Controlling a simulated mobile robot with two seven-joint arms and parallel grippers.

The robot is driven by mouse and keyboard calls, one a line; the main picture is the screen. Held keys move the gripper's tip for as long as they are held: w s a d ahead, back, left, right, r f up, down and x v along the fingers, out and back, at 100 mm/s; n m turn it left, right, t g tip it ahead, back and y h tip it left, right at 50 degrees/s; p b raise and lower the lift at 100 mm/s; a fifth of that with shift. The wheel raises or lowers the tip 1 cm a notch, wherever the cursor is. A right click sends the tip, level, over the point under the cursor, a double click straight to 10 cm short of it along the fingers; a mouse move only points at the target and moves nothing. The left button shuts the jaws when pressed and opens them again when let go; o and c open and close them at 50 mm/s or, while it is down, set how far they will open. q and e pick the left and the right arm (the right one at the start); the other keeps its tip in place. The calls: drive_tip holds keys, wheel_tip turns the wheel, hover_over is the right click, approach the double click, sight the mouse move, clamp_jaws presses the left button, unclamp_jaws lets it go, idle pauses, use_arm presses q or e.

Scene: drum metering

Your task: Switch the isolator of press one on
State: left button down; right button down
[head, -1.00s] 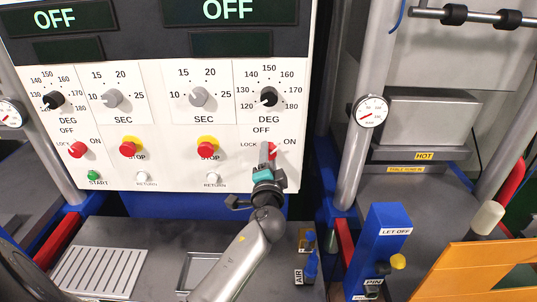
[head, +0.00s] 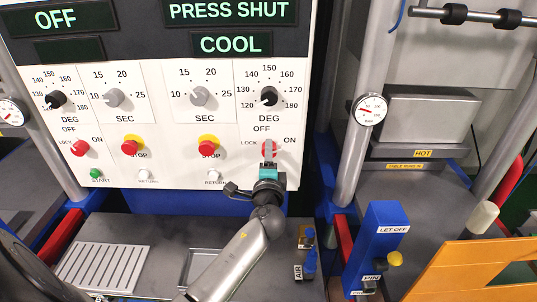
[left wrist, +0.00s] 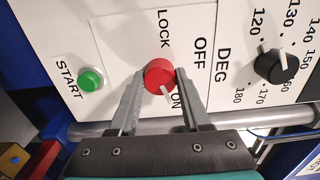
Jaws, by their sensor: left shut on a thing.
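The red isolator knob (head: 263,149) of the right column is on the white panel, between the words LOCK, OFF and ON. In the left wrist view the knob (left wrist: 157,74) shows closely, its pale pointer aimed at ON. My left gripper (head: 269,146) is shut on this knob, one finger on each side. In the left wrist view its fingers (left wrist: 157,80) flank the knob. The display (head: 240,12) above this column reads PRESS SHUT, with COOL (head: 230,44) below. My right gripper is not in view.
The left column has its own red isolator knob (head: 80,148), under a display (head: 56,20) reading OFF. A green START button (left wrist: 91,79) is near the gripped knob. Red stop buttons (head: 208,146) are to its left.

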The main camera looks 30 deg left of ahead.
use_arm(q)
drive_tip(key=shift+c, duration=1.8)
unclamp_jaws()
drive_tip(key=b+v, duration=0.2)
drive_tip(key=v, duration=1.3)
drive_tip(key=shift+s+b, duration=0.2)
drive_tip(key=shift+b, duration=0.15)
